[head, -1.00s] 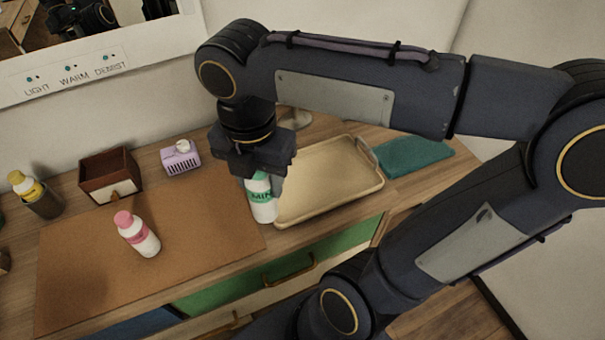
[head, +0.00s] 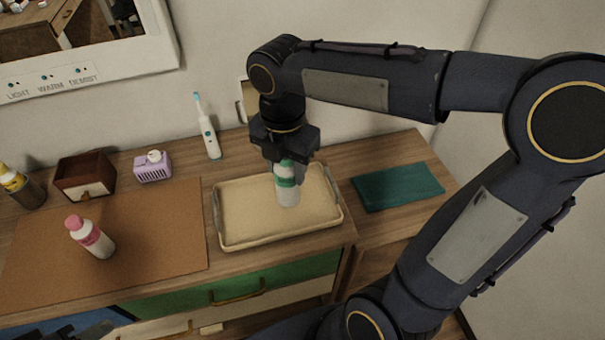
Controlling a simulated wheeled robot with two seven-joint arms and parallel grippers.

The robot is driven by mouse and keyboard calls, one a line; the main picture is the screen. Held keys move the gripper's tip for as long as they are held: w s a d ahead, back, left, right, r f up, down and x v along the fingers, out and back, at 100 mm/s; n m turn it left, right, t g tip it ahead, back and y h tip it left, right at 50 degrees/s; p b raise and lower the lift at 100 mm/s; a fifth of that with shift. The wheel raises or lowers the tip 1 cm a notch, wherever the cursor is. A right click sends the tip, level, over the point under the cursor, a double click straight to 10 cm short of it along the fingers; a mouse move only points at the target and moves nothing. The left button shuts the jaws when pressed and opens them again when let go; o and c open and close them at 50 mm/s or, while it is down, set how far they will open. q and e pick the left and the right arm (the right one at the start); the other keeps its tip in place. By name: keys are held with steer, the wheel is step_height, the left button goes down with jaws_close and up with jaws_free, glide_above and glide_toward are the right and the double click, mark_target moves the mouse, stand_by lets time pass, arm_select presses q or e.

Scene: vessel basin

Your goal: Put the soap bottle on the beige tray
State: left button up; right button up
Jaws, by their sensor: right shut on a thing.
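The soap bottle (head: 287,190), white with a green label, is upright in my right gripper (head: 286,168). The gripper is shut on its upper part and hides its top. The bottle is over the right half of the beige tray (head: 237,240), inside its rim. I cannot tell whether its base touches the tray floor. The tray lies on the wooden counter and holds nothing else that I can see.
A pink-capped bottle (head: 92,238) stands on the brown mat (head: 150,245). A teal cloth (head: 397,186) lies right of the tray.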

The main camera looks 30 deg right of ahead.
steer(key=w+d+f, duration=0.4)
steer(key=d+f, duration=0.2)
steer(key=f, duration=0.4)
steer(key=shift+w+d, duration=0.15)
steer(key=shift+w, duration=0.15)
steer(key=shift+f, duration=0.2)
steer(key=o, duration=1.1)
